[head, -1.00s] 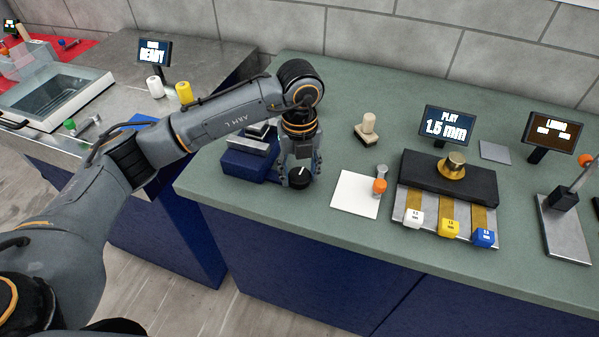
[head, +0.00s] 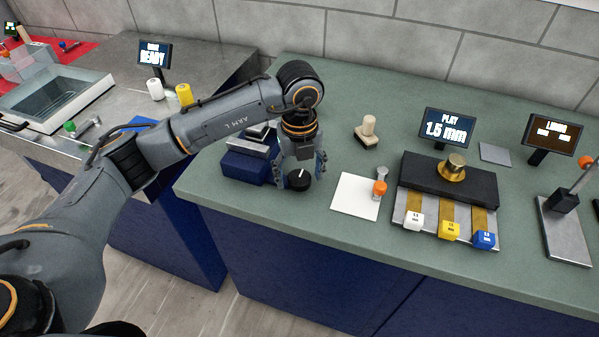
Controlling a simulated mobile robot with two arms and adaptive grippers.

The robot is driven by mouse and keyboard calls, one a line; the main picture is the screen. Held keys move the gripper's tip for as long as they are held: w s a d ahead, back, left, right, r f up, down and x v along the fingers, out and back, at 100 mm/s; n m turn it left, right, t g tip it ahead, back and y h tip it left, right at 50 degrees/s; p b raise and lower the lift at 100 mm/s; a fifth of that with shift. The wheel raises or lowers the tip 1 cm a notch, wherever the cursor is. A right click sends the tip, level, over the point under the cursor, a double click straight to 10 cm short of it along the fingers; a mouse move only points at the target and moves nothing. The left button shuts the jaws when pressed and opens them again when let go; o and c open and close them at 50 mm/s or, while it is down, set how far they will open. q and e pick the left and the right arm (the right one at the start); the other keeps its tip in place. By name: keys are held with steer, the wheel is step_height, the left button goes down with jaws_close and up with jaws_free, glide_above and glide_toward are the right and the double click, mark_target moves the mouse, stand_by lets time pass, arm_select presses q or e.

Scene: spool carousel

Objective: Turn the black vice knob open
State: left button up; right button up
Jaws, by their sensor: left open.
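The black vice knob (head: 299,181) sits on the green bench top near its front edge, with a white mark on its top. The blue vice (head: 243,167) with grey metal jaws stands just left of it, partly hidden by my arm. My left gripper (head: 301,175) points down at the knob. Its fingers are apart, one to each side of the knob. I cannot tell whether they touch it. My right gripper is not in view.
Right of the knob lies a white card (head: 353,197) with an orange-topped piece (head: 380,188) at its edge. A black block with a brass knob (head: 453,166) and several coloured cubes stands further right. A beige stamp (head: 368,130) stands behind.

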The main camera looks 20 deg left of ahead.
mark_target(299, 177)
arm_select(q)
steer(key=shift+r, duration=0.2)
step_height(299, 177, up, 12)
steer(key=shift+f, duration=0.2)
steer(key=shift+s+f, duration=0.1)
stand_by(0.5)
